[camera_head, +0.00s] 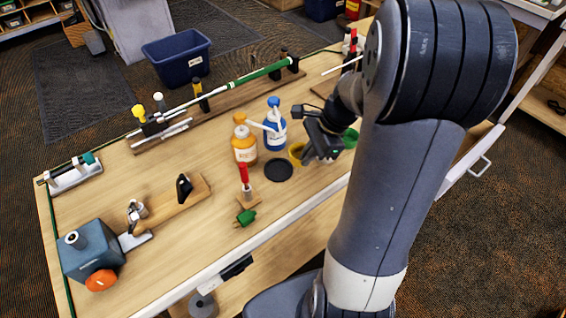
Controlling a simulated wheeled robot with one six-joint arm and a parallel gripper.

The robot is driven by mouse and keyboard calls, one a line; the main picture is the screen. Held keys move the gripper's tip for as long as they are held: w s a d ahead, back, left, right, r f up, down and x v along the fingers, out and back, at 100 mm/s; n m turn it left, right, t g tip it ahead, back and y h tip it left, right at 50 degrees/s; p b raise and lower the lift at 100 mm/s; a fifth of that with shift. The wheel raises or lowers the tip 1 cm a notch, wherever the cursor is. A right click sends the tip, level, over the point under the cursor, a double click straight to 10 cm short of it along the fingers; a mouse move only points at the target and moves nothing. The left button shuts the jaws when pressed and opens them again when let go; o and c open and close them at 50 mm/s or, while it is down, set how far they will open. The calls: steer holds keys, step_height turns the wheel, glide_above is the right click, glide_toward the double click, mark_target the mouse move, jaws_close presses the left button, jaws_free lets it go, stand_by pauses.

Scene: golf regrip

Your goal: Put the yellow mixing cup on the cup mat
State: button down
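The yellow mixing cup (296,152) is on or just above the wooden bench, partly hidden behind my gripper. The round black cup mat (278,170) lies flat and bare on the bench, just left of the cup and a little nearer the bench's front edge. My gripper (309,157) is low over the bench at the cup's right side. Its fingers are dark and small here, so I cannot tell whether they touch or grip the cup.
An orange-labelled bottle (245,148) and a blue bottle (274,130) stand close behind the mat. A red-handled tool (245,175) stands left of it, with a green piece (246,217) in front. A green object (350,138) is right of my gripper. The bench's front middle is clear.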

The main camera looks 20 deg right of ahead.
steer(key=a+f, duration=0.1)
steer(key=w+a+f, duration=0.1)
steer(key=a, duration=0.1)
steer(key=a+f, duration=0.1)
steer(key=a, duration=0.1)
steer(key=shift+w+a+f+p, duration=0.15)
steer(key=shift+a+f+p, duration=0.05)
steer(key=shift+p, duration=0.15)
steer(key=shift+a+f, duration=0.1)
steer(key=shift+f, duration=0.1)
steer(key=shift+f, duration=0.2)
steer(key=c, duration=1.6)
jaws_free()
steer(key=v, duration=1.2)
steer(key=shift+r, duration=0.2)
